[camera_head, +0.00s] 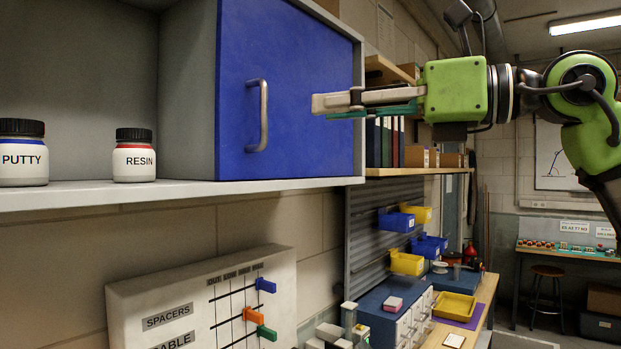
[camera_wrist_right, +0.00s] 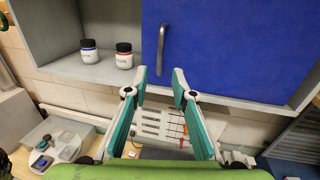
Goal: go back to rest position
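My right gripper (camera_head: 318,104) reaches in from the right in the head view, in front of the blue door's right part. In the right wrist view its two fingers (camera_wrist_right: 159,76) are spread apart with nothing between them. The metal handle (camera_head: 262,116) on the blue door (camera_head: 305,60) stands to the left of the fingertips, apart from them in the picture. My left gripper shows in neither view.
The grey cabinet's left part is open, with a putty jar (camera_head: 23,160) and a resin jar (camera_head: 134,160) on its shelf. Below are a spacers panel (camera_head: 180,290) with coloured sliders and a bench with blue drawers (camera_head: 385,310) and a yellow tray (camera_head: 455,306).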

